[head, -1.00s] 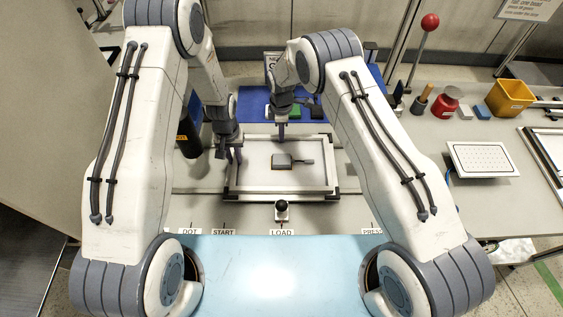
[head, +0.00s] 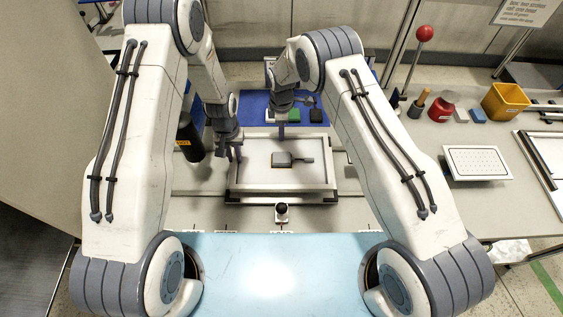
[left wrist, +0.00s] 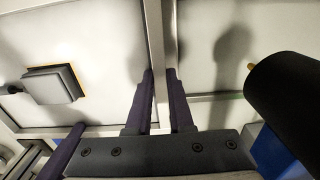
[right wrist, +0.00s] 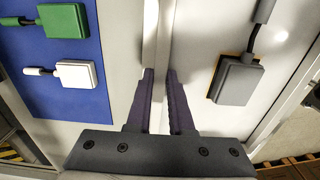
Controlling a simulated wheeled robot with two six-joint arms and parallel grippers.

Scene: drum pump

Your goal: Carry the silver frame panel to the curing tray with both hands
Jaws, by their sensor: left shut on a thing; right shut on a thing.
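The silver frame panel (head: 250,186) is a pale rectangular sheet with a silver rim. It lies about level in the head view, seemingly just above a dark-cornered support. A grey box with a short cable (head: 283,159) is on its face. My left gripper (head: 232,155) is shut on its left rim; the left wrist view shows the fingers (left wrist: 160,75) either side of the rim. My right gripper (head: 282,135) is shut on its far rim, also in the right wrist view (right wrist: 160,73). I cannot tell for certain which thing is the curing tray.
A white perforated plate (head: 478,162) and a pale framed tray (head: 535,150) at the right edge are to the right. A yellow bin (head: 505,101), red pot (head: 440,108) and red-ball lever (head: 424,33) stand behind. A black cylinder (head: 190,140) stands left. A blue mat (head: 255,104) lies beyond.

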